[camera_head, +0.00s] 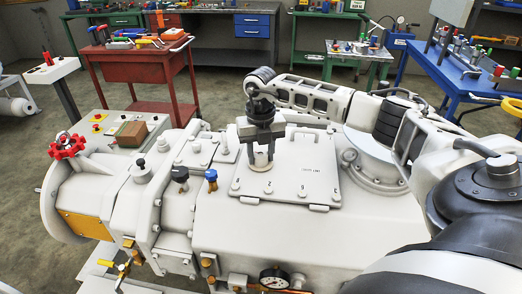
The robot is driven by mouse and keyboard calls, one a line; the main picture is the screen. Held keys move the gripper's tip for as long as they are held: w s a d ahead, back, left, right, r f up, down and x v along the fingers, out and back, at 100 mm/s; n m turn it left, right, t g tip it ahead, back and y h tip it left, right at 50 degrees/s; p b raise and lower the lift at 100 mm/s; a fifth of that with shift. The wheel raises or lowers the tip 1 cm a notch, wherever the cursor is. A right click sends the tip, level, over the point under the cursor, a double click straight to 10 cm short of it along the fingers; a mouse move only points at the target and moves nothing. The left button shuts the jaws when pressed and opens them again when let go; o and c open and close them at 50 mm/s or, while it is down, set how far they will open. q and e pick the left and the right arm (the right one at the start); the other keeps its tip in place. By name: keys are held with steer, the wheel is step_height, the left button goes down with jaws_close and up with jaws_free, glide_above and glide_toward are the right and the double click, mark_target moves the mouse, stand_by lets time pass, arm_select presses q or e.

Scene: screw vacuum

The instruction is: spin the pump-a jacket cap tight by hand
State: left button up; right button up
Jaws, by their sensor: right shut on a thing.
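The white pump housing (300,230) fills the middle of the view. A small light-coloured cap (261,158) stands upright at the left edge of a bolted plate (312,180) on top of it. My right gripper (261,146) points down from above with its dark fingers shut around the top of this cap. The fingers hide part of it. My right arm comes in from the right across the housing. My left gripper does not show.
A blue-topped fitting (211,178) and a black knob (180,176) stand left of the cap. A red handwheel (67,145) is at the far left. A pressure gauge (274,278) sits at the front. A red tool cart (140,62) and benches stand behind.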

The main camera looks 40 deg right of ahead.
mark_target(261, 154)
steer(key=shift+w+r+m, duration=0.15)
steer(key=shift+r+m, duration=0.15)
steer(key=shift+m, duration=0.9)
steer(key=shift+d, duration=0.1)
steer(key=o, duration=1)
steer(key=shift+f, duration=0.1)
step_height(261, 154, up, 16)
steer(key=b, duration=0.1)
